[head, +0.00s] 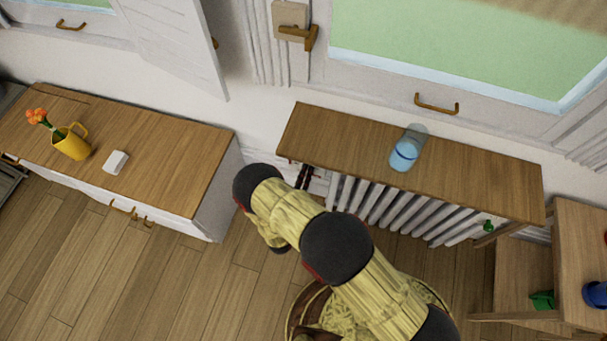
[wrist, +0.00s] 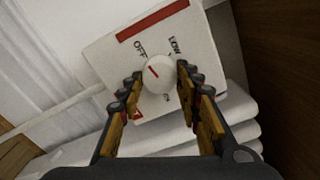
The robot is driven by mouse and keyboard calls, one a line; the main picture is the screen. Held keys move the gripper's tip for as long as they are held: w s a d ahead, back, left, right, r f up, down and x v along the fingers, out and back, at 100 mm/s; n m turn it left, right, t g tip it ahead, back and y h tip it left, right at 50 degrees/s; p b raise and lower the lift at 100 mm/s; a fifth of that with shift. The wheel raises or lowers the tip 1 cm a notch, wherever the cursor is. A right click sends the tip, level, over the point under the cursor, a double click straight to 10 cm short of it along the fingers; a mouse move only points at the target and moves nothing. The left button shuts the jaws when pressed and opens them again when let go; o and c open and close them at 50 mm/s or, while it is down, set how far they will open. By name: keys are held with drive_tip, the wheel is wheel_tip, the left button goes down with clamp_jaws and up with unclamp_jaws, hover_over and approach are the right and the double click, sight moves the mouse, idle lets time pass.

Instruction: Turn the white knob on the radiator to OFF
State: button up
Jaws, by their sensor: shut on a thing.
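The white knob (wrist: 160,74) is on a pale control plate (wrist: 120,50) in the wrist view. Its red pointer mark lies on the upper-left part of its face, roughly on the OFF side; the exact alignment is hard to tell. OFF is printed above left of the knob and LOW above right; a label below is partly hidden. My gripper (wrist: 160,76) has one finger on each side of the knob and is shut on it. In the head view my gripper (head: 303,176) is at the left end of the white radiator (head: 400,210), and the knob is hidden.
A wooden shelf (head: 330,135) over the radiator holds a blue glass (head: 405,150). A cabinet (head: 170,165) at left carries a yellow mug (head: 72,146) and a white block (head: 115,162). A wicker basket (head: 297,302) is below my arm. A wooden chair (head: 510,270) stands at right.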

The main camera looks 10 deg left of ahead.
drive_tip(key=shift+n, duration=0.5)
drive_tip(key=o, duration=1.2)
drive_tip(key=shift+c, duration=0.2)
drive_tip(key=s, duration=1.2)
drive_tip(key=shift+a, duration=0.45)
